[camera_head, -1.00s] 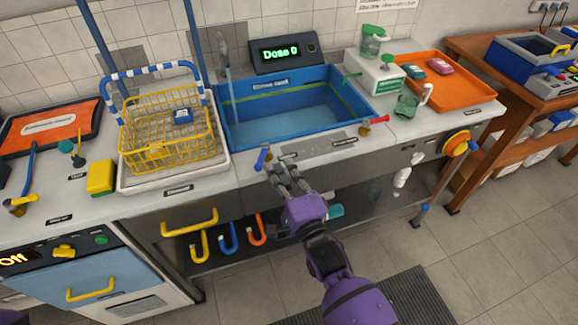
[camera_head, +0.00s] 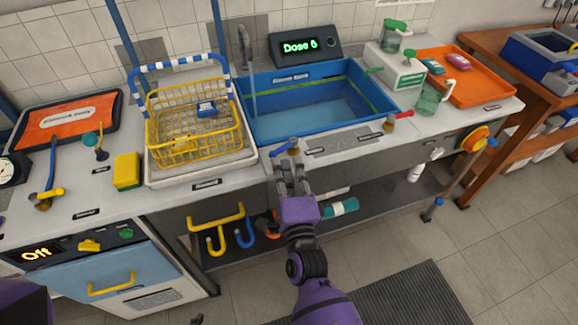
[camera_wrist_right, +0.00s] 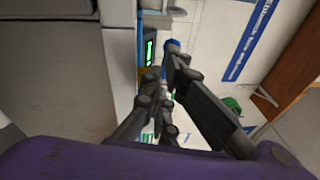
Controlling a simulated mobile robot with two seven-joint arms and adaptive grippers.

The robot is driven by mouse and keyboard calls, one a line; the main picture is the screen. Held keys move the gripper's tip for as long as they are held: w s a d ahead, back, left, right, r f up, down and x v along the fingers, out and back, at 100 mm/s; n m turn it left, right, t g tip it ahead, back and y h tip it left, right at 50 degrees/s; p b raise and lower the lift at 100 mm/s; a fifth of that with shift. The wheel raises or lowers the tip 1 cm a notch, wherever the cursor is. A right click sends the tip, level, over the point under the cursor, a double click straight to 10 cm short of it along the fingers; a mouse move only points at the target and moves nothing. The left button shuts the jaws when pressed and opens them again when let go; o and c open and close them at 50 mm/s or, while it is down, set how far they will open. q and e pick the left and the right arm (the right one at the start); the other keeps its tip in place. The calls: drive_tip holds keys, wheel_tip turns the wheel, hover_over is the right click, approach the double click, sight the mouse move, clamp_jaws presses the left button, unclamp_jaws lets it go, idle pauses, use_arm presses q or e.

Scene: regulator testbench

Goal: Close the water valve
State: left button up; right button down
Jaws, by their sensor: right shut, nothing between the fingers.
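A small valve with a blue handle (camera_head: 286,147) sits on the front edge of the counter below the sink. A similar valve with a red handle (camera_head: 398,115) is further right; their labels are too small to read. My right gripper (camera_head: 289,168) is shut and empty, just in front of and below the blue handle; I cannot tell whether they touch. In the right wrist view the dark fingers (camera_wrist_right: 160,88) point toward a blue piece (camera_wrist_right: 172,46), likely that handle. Only a purple part of my left arm shows at the lower left.
The blue sink (camera_head: 260,131) is behind the valves. A yellow wire basket (camera_head: 160,128) stands left of it, and an orange tray (camera_head: 490,92) lies at the right.

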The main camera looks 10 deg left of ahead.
use_arm(q)
drive_tip(key=shift+s+a, duration=0.1)
drive_tip(key=shift+a, duration=0.3)
use_arm(e)
drive_tip(key=shift+w+a, duration=0.1)
drive_tip(key=shift+a, duration=0.45)
use_arm(q)
drive_tip(key=shift+s+f, duration=0.1)
drive_tip(key=shift+s, duration=0.2)
drive_tip(key=shift+w+d, duration=0.1)
drive_tip(key=shift+w, duration=0.35)
